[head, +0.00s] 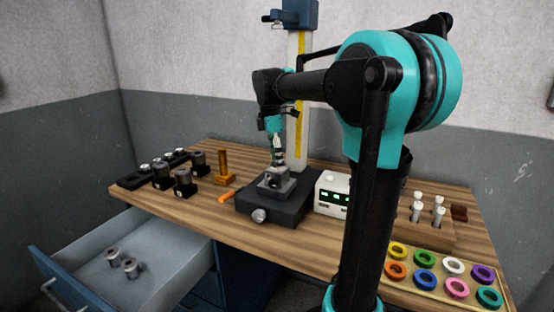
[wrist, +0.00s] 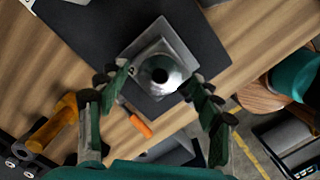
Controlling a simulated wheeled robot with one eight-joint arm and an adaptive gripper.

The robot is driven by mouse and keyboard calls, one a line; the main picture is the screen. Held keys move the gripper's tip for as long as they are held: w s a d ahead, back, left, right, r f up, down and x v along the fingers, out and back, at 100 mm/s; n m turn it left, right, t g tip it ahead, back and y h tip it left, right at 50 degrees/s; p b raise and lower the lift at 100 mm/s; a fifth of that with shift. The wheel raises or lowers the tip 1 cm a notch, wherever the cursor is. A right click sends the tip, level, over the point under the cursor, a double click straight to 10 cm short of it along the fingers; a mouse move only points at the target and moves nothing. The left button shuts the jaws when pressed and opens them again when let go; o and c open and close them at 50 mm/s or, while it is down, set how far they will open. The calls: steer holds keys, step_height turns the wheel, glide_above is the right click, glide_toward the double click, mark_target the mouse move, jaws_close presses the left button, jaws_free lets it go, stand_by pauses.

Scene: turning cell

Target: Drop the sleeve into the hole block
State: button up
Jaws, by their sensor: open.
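My gripper (wrist: 160,98) is open, with its fingers spread on either side of a shiny silver round part with a dark bore (wrist: 161,74). This part looks like a sleeve. It sits over a square grey block (wrist: 183,52) on a dark base; I cannot tell how far it is seated in the block. In the head view my gripper (head: 278,162) points down just above the grey block (head: 277,187). Contact between fingers and part is not clear.
The black base (head: 275,208) carries a tall column (head: 300,110) behind my gripper. A white readout box (head: 332,193) stands close on the right. A brass stand (head: 223,168), an orange-handled tool (head: 227,196) and black blocks with cylinders (head: 184,184) are left. A coloured-ring tray (head: 430,292) is front right.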

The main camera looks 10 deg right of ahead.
step_height(320, 180, up, 7)
steer(key=shift+a+r, duration=0.2)
steer(key=shift+a, duration=0.25)
stand_by(0.3)
